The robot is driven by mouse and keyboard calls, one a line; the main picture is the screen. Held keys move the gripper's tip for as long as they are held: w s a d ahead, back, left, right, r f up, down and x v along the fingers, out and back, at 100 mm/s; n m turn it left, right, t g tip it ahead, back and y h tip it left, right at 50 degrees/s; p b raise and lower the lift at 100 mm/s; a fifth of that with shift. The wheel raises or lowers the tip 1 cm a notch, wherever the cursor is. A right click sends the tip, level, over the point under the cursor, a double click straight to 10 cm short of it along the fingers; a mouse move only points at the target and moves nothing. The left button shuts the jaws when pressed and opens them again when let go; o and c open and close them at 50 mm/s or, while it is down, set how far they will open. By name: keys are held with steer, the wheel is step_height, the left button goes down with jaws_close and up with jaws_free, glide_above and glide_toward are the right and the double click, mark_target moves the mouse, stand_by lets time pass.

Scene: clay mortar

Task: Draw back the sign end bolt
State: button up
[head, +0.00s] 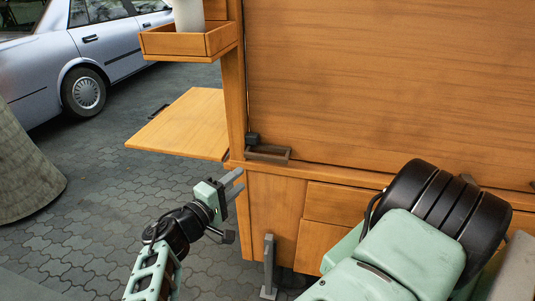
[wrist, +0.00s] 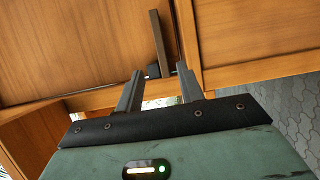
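A small bolt-like fitting sits at the lower left corner of the large wooden panel (head: 390,80). It has a dark block (head: 253,138) and a brownish bar (head: 270,153) along the ledge; I take this for the sign end bolt. In the wrist view the bar (wrist: 160,42) runs up from the dark block (wrist: 153,71), ahead of and between the fingertips. My gripper (head: 237,181) is left of and below the fitting, apart from it. Its two fingers (wrist: 160,72) are spread with nothing between them.
A wooden flap shelf (head: 180,122) juts out at left, above and behind my gripper. Above it a small tray (head: 160,44) holds a white cylinder (head: 188,15). A grey upright bracket (head: 268,262) stands below. A car (head: 100,38) is parked behind; open paving lies at left.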

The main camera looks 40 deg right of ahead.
mark_target(264, 159)
steer(key=p+x, duration=0.2)
steer(key=x, duration=1.2)
steer(key=shift+d+p, duration=0.3)
steer(key=shift+c, duration=0.4)
